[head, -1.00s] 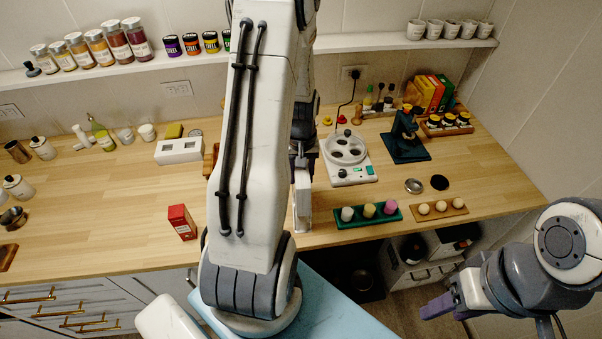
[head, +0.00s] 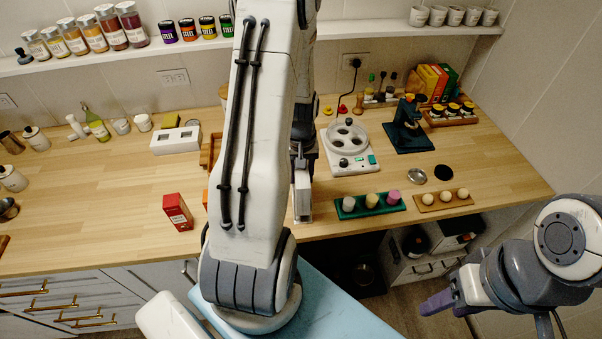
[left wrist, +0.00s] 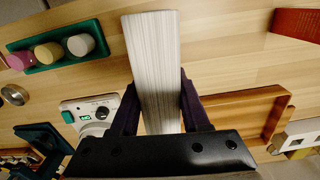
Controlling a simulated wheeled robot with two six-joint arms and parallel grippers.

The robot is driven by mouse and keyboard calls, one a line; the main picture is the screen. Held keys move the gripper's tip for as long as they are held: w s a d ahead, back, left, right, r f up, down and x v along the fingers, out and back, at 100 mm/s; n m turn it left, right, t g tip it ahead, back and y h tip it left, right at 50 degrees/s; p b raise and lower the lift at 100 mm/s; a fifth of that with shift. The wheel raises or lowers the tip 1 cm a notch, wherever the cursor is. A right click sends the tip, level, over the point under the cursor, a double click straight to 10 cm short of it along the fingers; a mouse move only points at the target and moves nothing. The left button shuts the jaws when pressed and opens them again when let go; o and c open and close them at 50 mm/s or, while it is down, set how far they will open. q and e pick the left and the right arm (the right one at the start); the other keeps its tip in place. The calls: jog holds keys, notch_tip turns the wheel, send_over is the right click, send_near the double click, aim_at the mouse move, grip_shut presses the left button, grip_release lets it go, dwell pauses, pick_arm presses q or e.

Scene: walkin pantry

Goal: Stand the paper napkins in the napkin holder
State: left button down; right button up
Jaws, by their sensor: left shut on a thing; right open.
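My left gripper (left wrist: 158,108) is shut on a white stack of paper napkins (left wrist: 152,55), with one dark finger on each side. The napkins also show in the head view as a narrow white strip (head: 303,203) beside my arm, near the counter's front edge. A brown wooden frame (left wrist: 277,97), which looks like the napkin holder, lies to the right of the gripper in the left wrist view. In the head view my left arm hides most of it; only its left edge (head: 213,150) shows. My right gripper (head: 437,302) is open and empty, in front of the counter at lower right.
A red box (head: 178,213) stands left of my arm. A green tray (head: 370,207) with colored cups, a white appliance (head: 350,160) and a dark green stand (head: 408,135) are to the right. A white block (head: 176,141) is at the back. The left counter has free room.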

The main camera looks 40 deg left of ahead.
pick_arm(q)
jog(key=shift+f+b, duration=0.45)
jog(key=shift+f, duration=0.35)
jog(key=shift+s+d+f+b, duration=0.15)
jog(key=shift+s+f+b, duration=0.05)
jog(key=shift+f+b, duration=0.25)
jog(key=shift+s+d+f+b, duration=0.2)
jog(key=shift+f+b, duration=0.1)
jog(key=shift+f, duration=0.1)
jog(key=shift+c, duration=1.6)
grip_release()
jog(key=shift+w+a+r, duration=0.1)
jog(key=shift+r, duration=0.25)
jog(key=shift+w+a+r+b, duration=0.15)
jog(key=shift+r+b, duration=0.15)
jog(key=shift+r, duration=0.3)
jog(key=shift+w+a+r+b, duration=0.15)
jog(key=shift+r+b, duration=0.1)
jog(key=shift+r, duration=0.3)
jog(key=r, duration=0.8)
jog(key=shift+s+d+r+b, duration=0.1)
jog(key=shift+d+r+b, duration=0.1)
jog(key=shift+b, duration=0.2)
jog(key=shift+r, duration=0.6)
